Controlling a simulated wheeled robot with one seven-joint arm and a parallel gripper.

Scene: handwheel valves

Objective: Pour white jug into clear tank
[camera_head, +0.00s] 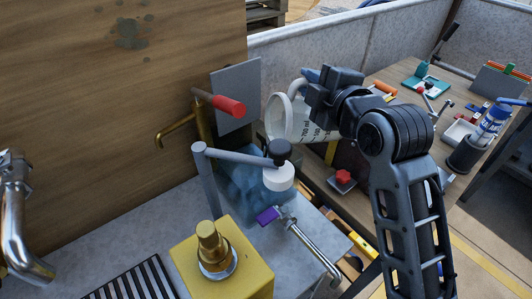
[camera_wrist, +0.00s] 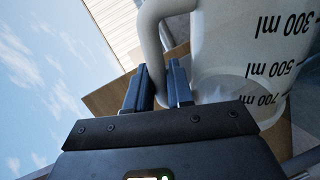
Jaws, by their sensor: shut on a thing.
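The white jug (camera_head: 301,127) with black ml marks is held up in the middle of the head view, tipped well over on its side with its round mouth facing left. The jug (camera_wrist: 235,45) fills the right of the wrist view. My gripper (camera_head: 322,86) is shut on its handle (camera_wrist: 150,35); the two fingers (camera_wrist: 160,88) sit either side of it. The clear tank (camera_head: 238,188), bluish and see-through, stands below and left of the jug's mouth, partly hidden by a grey arm and post. No stream from the jug can be made out.
A grey post with a swing arm and white-black knob (camera_head: 279,172) stands before the tank. A brass tap (camera_head: 182,128) with a red handle (camera_head: 229,106) is at the tank's back left. A yellow block (camera_head: 222,262) stands in front. A bench with tools (camera_head: 400,80) lies right.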

